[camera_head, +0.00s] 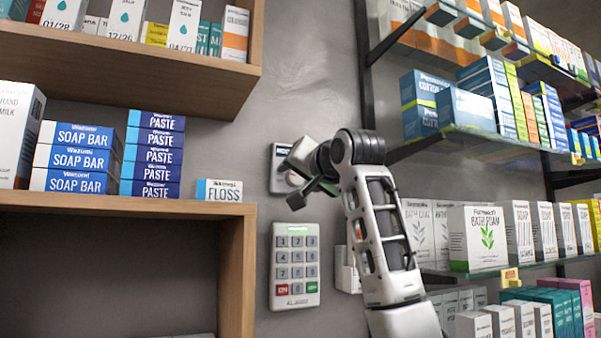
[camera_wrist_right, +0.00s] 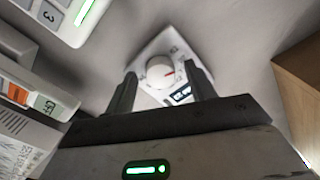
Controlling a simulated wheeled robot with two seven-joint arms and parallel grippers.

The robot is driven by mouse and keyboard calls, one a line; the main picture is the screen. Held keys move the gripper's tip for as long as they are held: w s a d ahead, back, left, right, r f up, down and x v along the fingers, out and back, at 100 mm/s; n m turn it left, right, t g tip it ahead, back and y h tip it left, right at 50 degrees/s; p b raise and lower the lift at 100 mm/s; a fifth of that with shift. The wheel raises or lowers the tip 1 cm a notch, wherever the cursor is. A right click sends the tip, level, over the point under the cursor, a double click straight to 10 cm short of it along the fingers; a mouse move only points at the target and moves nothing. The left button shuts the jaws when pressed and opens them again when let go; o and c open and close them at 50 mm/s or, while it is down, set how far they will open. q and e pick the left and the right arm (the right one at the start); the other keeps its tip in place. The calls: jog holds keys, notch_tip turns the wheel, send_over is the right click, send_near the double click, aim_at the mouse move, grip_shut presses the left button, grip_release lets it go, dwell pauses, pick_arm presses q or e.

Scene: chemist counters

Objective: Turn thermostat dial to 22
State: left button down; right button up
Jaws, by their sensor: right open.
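The thermostat (camera_head: 281,182) is a pale plate on the grey wall, above the keypad, mostly hidden behind my right gripper in the head view. My right gripper (camera_head: 292,182) is open. In the right wrist view its two fingers (camera_wrist_right: 160,88) stand on either side of the dial, with gaps between them and the dial. Whether they reach its depth I cannot tell. My left gripper is not in view.
A keypad (camera_head: 295,265) with a green light hangs below the thermostat. A wooden shelf (camera_head: 240,225) with soap, paste and floss boxes is at left. Glass shelves (camera_head: 480,135) with many boxes stand at right, close to my right arm.

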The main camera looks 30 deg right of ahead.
jog(key=c, duration=1)
jog(key=shift+o, duration=0.2)
jog(key=m, duration=0.6)
jog(key=shift+a+m, duration=0.1)
jog(key=shift+m, duration=0.2)
jog(key=m, duration=0.5)
jog(key=o, duration=1)
jog(key=shift+c, duration=0.2)
